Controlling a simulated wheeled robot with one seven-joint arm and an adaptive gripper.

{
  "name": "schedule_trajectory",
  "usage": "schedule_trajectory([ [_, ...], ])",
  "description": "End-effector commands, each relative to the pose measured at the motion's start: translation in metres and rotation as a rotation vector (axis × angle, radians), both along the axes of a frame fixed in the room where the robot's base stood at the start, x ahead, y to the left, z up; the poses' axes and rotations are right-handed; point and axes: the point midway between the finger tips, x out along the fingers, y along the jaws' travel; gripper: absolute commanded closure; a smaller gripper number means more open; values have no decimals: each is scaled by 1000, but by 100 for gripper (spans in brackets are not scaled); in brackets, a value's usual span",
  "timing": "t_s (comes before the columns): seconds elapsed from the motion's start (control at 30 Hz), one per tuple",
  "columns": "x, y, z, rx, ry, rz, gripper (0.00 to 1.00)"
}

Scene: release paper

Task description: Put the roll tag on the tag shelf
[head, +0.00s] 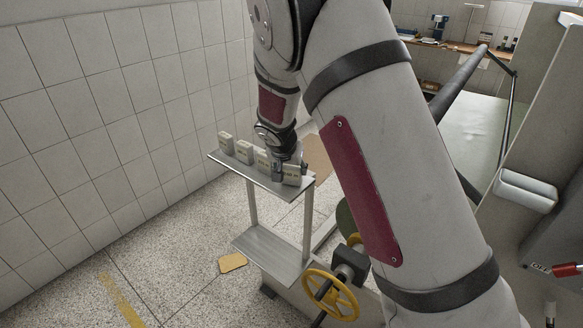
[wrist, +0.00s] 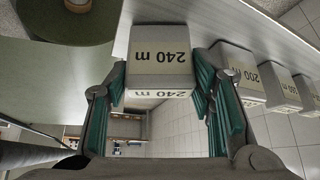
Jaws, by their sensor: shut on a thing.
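The tag in my gripper (wrist: 160,95) is a pale block marked "240 m" (wrist: 160,62). My gripper is shut on it, with a green-padded finger on each side. In the head view this tag (head: 291,175) is at the right end of the tag shelf (head: 262,179), partly hidden by my gripper (head: 283,168). The shelf is a narrow grey plate on posts and also shows in the wrist view (wrist: 185,12). I cannot tell whether the tag touches the shelf.
Several similar tags stand in a row on the shelf, including one (head: 226,141) at its left end and one marked "200 m" (wrist: 237,72) close beside the held tag. A lower plate (head: 268,254) and yellow handwheel (head: 330,296) are below. A tiled wall (head: 110,110) is at left.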

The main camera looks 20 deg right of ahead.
Motion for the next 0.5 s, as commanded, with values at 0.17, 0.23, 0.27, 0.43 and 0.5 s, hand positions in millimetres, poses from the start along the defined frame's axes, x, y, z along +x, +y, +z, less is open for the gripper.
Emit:
schedule_trajectory([
  [0.17,0,0,-2,0,1,1,31],
  [0.23,0,0,-2,0,1,1,31],
  [0.27,0,0,-2,1,1,0,31],
  [0.43,0,0,-1,0,1,-1,31],
  [0.5,0,0,1,0,0,-1,31],
])
